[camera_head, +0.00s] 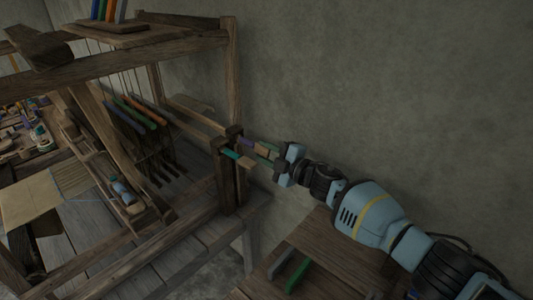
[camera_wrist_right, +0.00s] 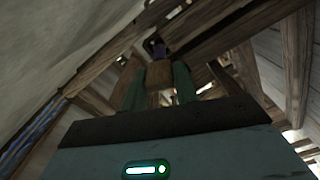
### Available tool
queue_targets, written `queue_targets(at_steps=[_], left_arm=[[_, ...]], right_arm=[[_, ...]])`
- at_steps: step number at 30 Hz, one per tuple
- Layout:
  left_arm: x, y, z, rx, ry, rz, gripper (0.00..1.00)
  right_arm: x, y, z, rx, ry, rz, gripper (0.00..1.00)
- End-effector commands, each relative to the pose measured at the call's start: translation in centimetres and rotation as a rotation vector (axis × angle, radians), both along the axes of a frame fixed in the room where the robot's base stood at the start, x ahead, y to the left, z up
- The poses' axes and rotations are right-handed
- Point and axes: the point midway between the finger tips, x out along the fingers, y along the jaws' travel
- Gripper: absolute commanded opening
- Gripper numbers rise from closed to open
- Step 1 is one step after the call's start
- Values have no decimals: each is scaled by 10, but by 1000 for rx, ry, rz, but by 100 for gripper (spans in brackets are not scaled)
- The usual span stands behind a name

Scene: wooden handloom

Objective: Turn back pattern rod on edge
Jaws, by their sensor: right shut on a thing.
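A pattern rod with a purple section (camera_head: 246,142) and a plain wooden end sticks out of the loom's right side post. My right gripper (camera_head: 264,152) is shut on its wooden end. In the right wrist view, the green fingers of this gripper (camera_wrist_right: 158,88) lie on both sides of the wooden end, and the purple section (camera_wrist_right: 159,50) shows beyond them. A second rod with a teal section (camera_head: 230,154) and a wooden end sticks out just in front, apart from the gripper. Whether the held rod lies flat or on edge is too small to tell. My left gripper is out of view.
The wooden loom (camera_head: 232,75) fills the left, with colored bars (camera_head: 138,112) hanging inside it. A side table (camera_head: 335,255) at the lower right bears a green bar (camera_head: 297,275). A grey wall stands close behind my right arm.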

Motion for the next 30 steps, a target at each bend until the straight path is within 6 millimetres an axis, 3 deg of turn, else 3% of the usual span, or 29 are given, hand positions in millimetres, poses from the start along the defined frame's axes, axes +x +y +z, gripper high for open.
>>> queue_targets(at_steps=[15, 30], left_arm=[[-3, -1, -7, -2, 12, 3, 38], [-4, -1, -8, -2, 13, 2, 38]], right_arm=[[0, -1, -2, -252, -250, -2, 6], [0, -1, -1, -306, -305, -2, 6]])
